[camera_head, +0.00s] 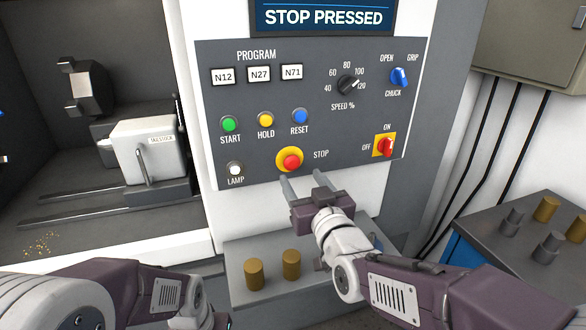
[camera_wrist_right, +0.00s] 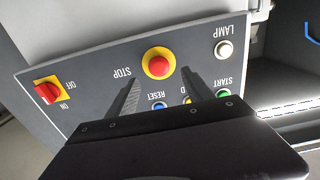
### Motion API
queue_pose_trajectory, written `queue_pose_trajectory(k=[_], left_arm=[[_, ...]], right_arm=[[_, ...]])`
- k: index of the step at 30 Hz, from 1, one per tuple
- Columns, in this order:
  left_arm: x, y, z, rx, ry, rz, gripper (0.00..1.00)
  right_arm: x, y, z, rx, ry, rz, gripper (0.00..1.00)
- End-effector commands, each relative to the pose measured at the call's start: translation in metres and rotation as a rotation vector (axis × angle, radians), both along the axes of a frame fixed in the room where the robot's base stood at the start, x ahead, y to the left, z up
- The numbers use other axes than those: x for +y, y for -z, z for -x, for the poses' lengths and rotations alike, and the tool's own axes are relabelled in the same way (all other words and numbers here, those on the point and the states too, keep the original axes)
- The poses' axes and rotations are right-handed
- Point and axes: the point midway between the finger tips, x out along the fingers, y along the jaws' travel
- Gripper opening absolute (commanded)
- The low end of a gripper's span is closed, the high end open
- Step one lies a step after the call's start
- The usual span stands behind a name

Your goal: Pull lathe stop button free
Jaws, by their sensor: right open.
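The stop button (camera_head: 291,162) is a red mushroom head in a yellow ring on the grey control panel, labelled STOP. The display (camera_head: 323,17) above reads STOP PRESSED. My right gripper (camera_head: 298,178) is open and empty just below the button, its two fingers pointing toward the panel. In the right wrist view the red button (camera_wrist_right: 158,66) appears between and just beyond the tips of the open fingers (camera_wrist_right: 160,77). I see no contact; the exact gap cannot be told. My left arm shows at the bottom left, but its gripper jaws are not visible.
Start (camera_head: 229,124), hold (camera_head: 265,119) and reset (camera_head: 300,116) buttons sit above the stop button; the lamp button (camera_head: 235,169) is to its left. A red switch (camera_head: 386,146) is to the right. Two brass cylinders (camera_head: 291,264) stand on a ledge below.

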Motion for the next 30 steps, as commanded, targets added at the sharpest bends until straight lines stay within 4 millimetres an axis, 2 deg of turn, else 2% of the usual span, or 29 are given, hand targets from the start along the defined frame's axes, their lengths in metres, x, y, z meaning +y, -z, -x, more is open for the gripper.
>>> queue_pose_trajectory(k=[3, 9, 13, 20, 26, 27, 30], left_arm=[[0.000, -0.004, 0.000, 0.000, 0.000, 0.000, 0.36], [0.000, -0.008, 0.000, 0.000, 0.000, 0.000, 0.36], [0.000, -0.008, 0.000, 0.000, 0.000, 0.000, 0.36], [0.000, -0.008, 0.000, 0.000, 0.000, 0.000, 0.36], [0.000, -0.008, 0.000, 0.000, 0.000, 0.000, 0.36], [0.000, -0.008, 0.000, 0.000, 0.000, 0.000, 0.36], [0.000, -0.008, 0.000, 0.000, 0.000, 0.000, 0.36]], right_arm=[[0.008, 0.001, -0.026, 0.004, 0.002, 0.001, 0.60], [0.018, 0.000, -0.057, 0.002, 0.002, 0.001, 0.60], [0.020, 0.000, -0.065, 0.001, 0.002, 0.000, 0.60], [0.021, 0.001, -0.066, 0.001, 0.002, 0.000, 0.60], [0.021, 0.001, -0.066, 0.002, 0.002, 0.000, 0.04], [0.021, 0.001, -0.066, 0.001, 0.002, -0.001, 0.00], [0.021, 0.001, -0.066, 0.002, 0.002, 0.000, 0.00]])
